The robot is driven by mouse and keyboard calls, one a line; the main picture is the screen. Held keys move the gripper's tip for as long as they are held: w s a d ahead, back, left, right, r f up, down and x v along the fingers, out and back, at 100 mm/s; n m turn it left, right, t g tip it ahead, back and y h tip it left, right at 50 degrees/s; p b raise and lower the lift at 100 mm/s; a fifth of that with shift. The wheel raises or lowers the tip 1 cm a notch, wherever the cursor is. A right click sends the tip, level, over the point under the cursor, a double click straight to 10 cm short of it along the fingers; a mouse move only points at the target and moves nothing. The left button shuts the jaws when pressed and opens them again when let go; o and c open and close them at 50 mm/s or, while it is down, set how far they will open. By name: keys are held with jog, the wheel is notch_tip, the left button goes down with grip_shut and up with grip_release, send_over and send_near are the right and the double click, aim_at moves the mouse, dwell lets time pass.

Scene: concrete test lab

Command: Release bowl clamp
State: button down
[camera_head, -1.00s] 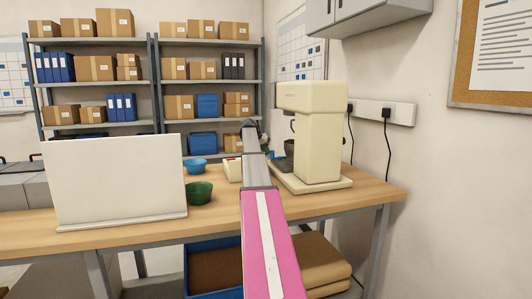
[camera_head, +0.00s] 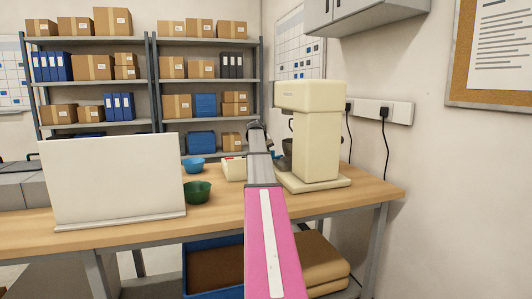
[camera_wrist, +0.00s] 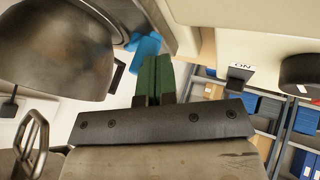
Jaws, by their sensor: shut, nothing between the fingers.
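The cream stand mixer (camera_head: 318,135) stands on the wooden table at the right, its dark bowl (camera_head: 287,146) partly behind my arm. In the wrist view the grey metal bowl (camera_wrist: 55,50) fills the upper left, and the mixer's cream body (camera_wrist: 240,20) spans the upper right. A blue lever-like part (camera_wrist: 147,45), perhaps the bowl clamp, lies just beyond my fingertips. My gripper (camera_wrist: 153,62) has its green fingers together, empty, close to the blue part; I cannot tell whether they touch. My fingertips are hard to make out in the head view.
A dark knob (camera_wrist: 302,74) and a small labelled switch plate (camera_wrist: 238,68) sit right of my fingers. On the table are a green bowl (camera_head: 197,191), a blue bowl (camera_head: 193,165), a small cream box (camera_head: 233,170) and a white panel (camera_head: 112,180). The table front is clear.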

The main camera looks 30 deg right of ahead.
jog(key=shift+s, duration=0.2)
jog(key=shift+d, duration=0.1)
jog(key=shift+w+d, duration=0.25)
jog(key=shift+w, duration=0.55)
jog(key=shift+d, duration=0.1)
jog(key=a, duration=0.1)
jog(key=w+a, duration=0.1)
jog(key=a, duration=0.1)
jog(key=w+a+r, duration=0.1)
jog(key=shift+w+a, duration=0.2)
jog(key=shift+a, duration=0.15)
jog(key=w+v, duration=0.2)
jog(key=v, duration=0.6)
jog(key=shift+s+a+r, duration=0.3)
jog(key=shift+s+a, duration=0.1)
jog(key=shift+a, duration=0.1)
jog(key=shift+s, duration=0.1)
